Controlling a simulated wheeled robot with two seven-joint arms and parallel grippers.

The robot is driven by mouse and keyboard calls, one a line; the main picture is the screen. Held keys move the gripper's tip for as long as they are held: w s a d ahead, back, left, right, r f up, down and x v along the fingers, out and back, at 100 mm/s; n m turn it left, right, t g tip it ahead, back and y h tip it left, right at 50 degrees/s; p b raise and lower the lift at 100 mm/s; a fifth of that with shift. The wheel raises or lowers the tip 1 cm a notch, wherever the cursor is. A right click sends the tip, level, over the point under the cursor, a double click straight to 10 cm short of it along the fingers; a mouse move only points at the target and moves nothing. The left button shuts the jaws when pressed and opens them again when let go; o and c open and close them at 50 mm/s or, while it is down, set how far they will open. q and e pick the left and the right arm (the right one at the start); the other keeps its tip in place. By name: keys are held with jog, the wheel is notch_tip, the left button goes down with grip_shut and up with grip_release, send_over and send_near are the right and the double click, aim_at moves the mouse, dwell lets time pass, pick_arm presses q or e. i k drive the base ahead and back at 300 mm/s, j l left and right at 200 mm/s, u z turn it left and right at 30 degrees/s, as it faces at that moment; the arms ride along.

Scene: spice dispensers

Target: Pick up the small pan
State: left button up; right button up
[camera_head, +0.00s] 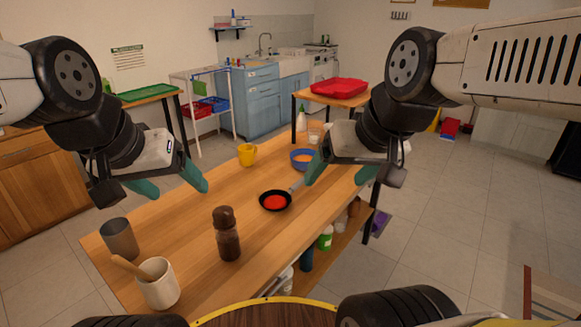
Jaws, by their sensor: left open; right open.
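The small pan (274,201) is black with a red inside and sits on the wooden table, right of its middle. Its grey handle (297,186) points up and right, toward my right gripper. My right gripper (314,185) has green fingers; a fingertip is close to the handle end, and I cannot tell whether it touches. The gripper is open, and its other finger is largely hidden by the hand. My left gripper (176,190) has green fingers spread apart. It is open and empty above the left part of the table, away from the pan.
On the wooden table (190,222) stand a brown spice grinder (227,238), a grey cup (120,239), a white mug (158,284) with a wooden utensil, a yellow mug (246,155) and a blue bowl (302,159). The tabletop left of the pan is clear. Bottles stand on a lower shelf.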

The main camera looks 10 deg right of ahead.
aim_at(274, 201)
jog(key=i+l+u, duration=0.25)
jog(key=l, duration=0.35)
jog(key=i+l+u, duration=0.25)
jog(key=i+l, duration=0.15)
jog(key=l, duration=0.3)
jog(key=i+l+u, duration=0.15)
jog(key=l, duration=0.25)
jog(key=l+u, duration=0.1)
jog(key=l, duration=0.25)
jog(key=i, duration=0.05)
